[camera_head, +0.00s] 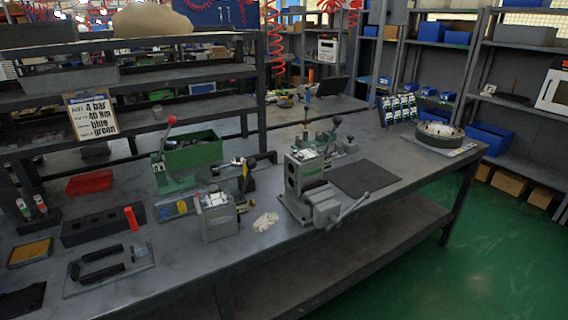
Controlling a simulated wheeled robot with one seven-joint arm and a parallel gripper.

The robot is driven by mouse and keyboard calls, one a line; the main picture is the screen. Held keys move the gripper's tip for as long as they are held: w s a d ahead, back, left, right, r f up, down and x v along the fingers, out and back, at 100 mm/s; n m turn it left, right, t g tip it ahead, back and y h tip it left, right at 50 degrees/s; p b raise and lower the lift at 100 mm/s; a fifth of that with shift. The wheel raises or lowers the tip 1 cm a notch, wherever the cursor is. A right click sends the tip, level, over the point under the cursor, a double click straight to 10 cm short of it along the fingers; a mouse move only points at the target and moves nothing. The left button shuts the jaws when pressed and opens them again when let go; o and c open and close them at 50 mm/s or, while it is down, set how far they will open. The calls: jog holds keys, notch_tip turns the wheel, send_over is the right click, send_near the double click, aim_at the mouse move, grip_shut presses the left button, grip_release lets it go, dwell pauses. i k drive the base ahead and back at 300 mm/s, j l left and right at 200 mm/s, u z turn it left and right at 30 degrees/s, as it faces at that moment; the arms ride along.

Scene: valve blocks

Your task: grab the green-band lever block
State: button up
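A grey block (306,172) with a greenish strip near its top stands at the bench vise, right of centre. A lever with a black knob (337,120) rises beside it. My gripper is not in view.
The grey vise (325,207) juts over the bench's front edge. A green press with a red knob (172,120) and a green bin (195,152) stand behind the left block. A crumpled cloth (265,222) lies between the blocks. A dark mat (363,178) lies clear on the right.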

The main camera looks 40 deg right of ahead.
aim_at(298, 174)
jog(key=i+j+z, duration=0.8)
jog(key=i+j, duration=0.15)
